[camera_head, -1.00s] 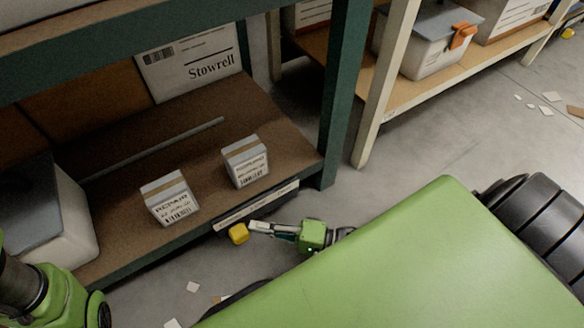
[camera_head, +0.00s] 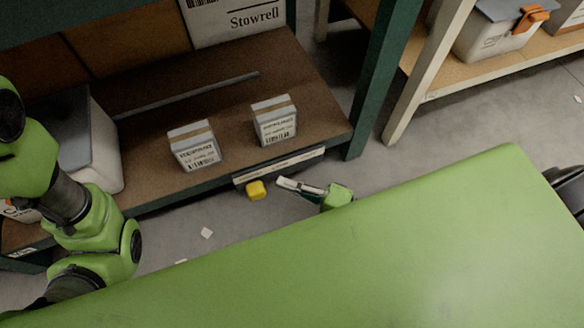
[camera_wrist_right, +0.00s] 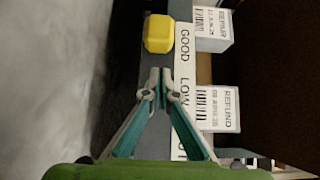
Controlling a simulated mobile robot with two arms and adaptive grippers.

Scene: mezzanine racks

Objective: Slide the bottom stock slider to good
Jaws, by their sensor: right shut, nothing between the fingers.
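The yellow slider (camera_head: 256,190) sits at the front of the rack's low shelf, below the left part of the white label strip (camera_head: 280,167). In the right wrist view the slider (camera_wrist_right: 159,33) is beside the word GOOD on the strip (camera_wrist_right: 184,75); LOW follows farther down, and the last word is partly hidden by a finger. My right gripper (camera_head: 280,183) is shut and empty just right of the slider. In the right wrist view its closed fingertips (camera_wrist_right: 163,75) are a small gap from the slider. My left arm shows at the left, but its gripper is out of view.
Two small cartons, a left one (camera_head: 194,147) and a right one (camera_head: 274,121), stand on the shelf (camera_head: 225,150) above the strip. A grey-lidded bin (camera_head: 104,150) is at its left. A green rack post (camera_head: 380,85) rises to the right. Open floor lies in front.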

